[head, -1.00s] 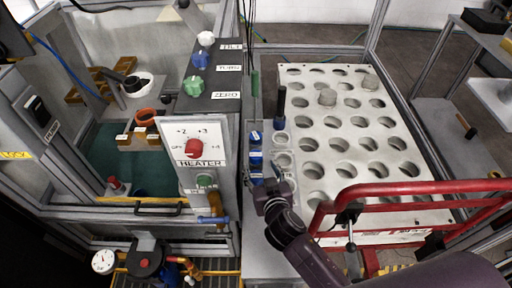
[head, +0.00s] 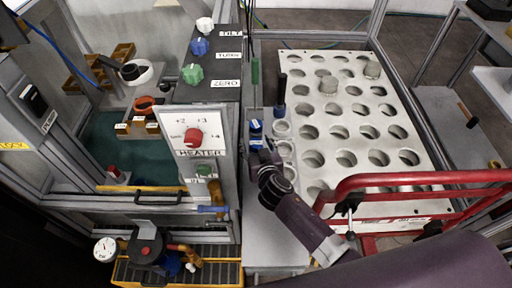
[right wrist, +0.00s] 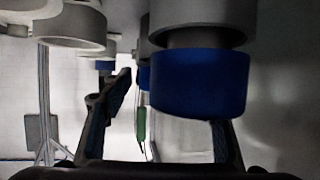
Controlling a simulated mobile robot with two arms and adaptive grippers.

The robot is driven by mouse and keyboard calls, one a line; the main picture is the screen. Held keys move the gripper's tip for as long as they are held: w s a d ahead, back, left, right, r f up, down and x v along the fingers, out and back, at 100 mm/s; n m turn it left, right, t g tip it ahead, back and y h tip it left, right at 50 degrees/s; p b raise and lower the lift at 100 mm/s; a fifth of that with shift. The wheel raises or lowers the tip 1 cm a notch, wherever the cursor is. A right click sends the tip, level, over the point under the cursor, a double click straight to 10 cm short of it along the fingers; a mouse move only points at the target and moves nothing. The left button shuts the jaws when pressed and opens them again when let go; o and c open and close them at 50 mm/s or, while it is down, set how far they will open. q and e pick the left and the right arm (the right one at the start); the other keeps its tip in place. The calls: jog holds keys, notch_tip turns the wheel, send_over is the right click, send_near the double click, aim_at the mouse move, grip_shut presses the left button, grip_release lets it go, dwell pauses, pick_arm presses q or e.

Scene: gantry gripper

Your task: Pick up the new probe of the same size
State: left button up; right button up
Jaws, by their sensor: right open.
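Blue-capped probes (head: 256,127) stand in a row in the narrow rack beside the heater panel. A taller dark blue probe (head: 280,91) stands upright further back. My right gripper (head: 262,154) is at the near end of the blue row, partly hiding it. In the right wrist view a large blue cap under a grey cylinder (right wrist: 200,82) is close to the camera. My open fingers (right wrist: 165,120) show left of and behind this cap; the right finger is partly hidden by it. I cannot tell whether they touch. My left gripper is not in view.
A white plate with many round holes (head: 345,117) lies right of the rack; a few pale round pieces sit on it. A red rail (head: 420,178) crosses in front. The heater panel (head: 193,131) stands close on the left. A green item (right wrist: 141,123) shows behind my fingers.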

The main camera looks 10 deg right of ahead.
jog(key=c, duration=1.3)
jog(key=shift+r, duration=0.15)
jog(key=shift+c, duration=0.2)
